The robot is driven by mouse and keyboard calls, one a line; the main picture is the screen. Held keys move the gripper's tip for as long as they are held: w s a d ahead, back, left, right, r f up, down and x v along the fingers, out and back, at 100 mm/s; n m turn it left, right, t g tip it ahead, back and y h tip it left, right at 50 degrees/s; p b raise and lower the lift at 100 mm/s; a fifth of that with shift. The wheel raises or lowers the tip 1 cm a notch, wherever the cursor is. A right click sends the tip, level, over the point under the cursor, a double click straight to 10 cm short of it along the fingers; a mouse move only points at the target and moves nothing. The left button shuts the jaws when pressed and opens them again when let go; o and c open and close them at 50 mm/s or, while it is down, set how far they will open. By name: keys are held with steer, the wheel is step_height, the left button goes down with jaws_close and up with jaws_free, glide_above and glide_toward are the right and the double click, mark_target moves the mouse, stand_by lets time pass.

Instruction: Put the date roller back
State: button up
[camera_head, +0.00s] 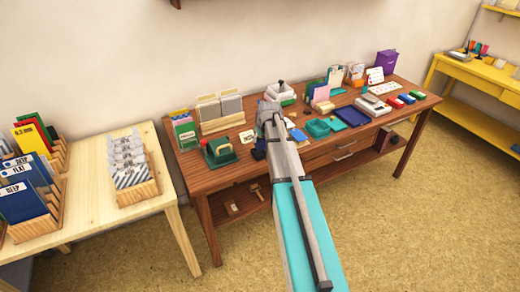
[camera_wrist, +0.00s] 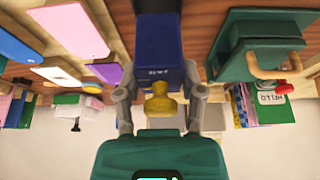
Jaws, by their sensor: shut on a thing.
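My gripper (camera_wrist: 160,92) shows in the wrist view with one finger on each side of a yellow knob. It is shut on this knob, which seems to be the handle of a dark blue block with small lettering (camera_wrist: 160,50), likely the date roller. In the head view my arm reaches over the brown desk (camera_head: 203,177), and a dark blue piece (camera_head: 258,154) shows just below its end. My gripper's fingers are mostly hidden there by the arm. I cannot tell whether the blue block touches the desk.
A dark green device (camera_head: 218,153) stands close on the left; in the wrist view it (camera_wrist: 248,45) has a wooden handle. Teal trays (camera_head: 318,128) and a blue pad (camera_head: 352,116) lie to the right. A white bin (camera_head: 281,97) stands behind my arm.

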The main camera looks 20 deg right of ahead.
mark_target(259, 144)
steer(key=shift+w+f, duration=0.2)
steer(key=shift+w, duration=0.05)
steer(key=shift+b+x, duration=0.9)
steer(key=shift+f+b, duration=1.15)
steer(key=shift+b, duration=0.05)
steer(key=shift+f, duration=0.1)
steer(key=o, duration=1.2)
steer(key=shift+c, duration=0.2)
steer(key=p+v, duration=1.1)
steer(key=v, duration=0.1)
